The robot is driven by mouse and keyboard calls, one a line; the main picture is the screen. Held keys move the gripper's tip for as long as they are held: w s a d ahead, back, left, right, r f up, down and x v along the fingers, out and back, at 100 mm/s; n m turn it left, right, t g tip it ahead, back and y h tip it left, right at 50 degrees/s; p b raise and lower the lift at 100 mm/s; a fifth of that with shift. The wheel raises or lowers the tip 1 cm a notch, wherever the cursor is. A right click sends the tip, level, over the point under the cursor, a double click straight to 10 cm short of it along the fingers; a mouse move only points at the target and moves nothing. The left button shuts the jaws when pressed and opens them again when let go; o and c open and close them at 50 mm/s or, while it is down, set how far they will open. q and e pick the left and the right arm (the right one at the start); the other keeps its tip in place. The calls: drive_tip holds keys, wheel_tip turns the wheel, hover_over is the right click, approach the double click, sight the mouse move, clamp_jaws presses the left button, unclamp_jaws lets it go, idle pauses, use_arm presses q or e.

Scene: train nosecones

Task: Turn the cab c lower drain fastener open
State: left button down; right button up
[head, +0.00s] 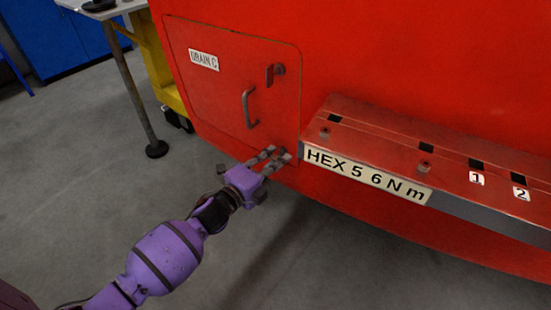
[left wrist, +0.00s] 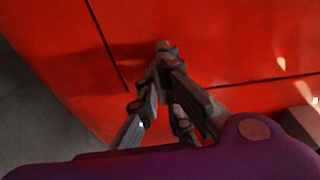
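The red drain hatch (head: 222,100) on the red cab, labelled "DRAIN C" (head: 203,60), is closed in the head view. Its upper fastener (head: 279,70) shows near the top right corner. My left gripper (head: 279,154) is at the hatch's lower right corner, where its fingers largely cover the lower fastener. In the left wrist view, a small knob (left wrist: 163,46), which looks like the lower fastener, stands at the fingertips of my left gripper (left wrist: 158,72). The fingertips are close together; whether they grip it is hidden. My right gripper is out of view.
A curved handle (head: 248,108) sticks out from the hatch. Just right of the gripper is a red tool ledge (head: 390,140) with slots and a "HEX 5 6 N m" label (head: 366,177). A table leg (head: 135,95) stands at the left. The floor below is clear.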

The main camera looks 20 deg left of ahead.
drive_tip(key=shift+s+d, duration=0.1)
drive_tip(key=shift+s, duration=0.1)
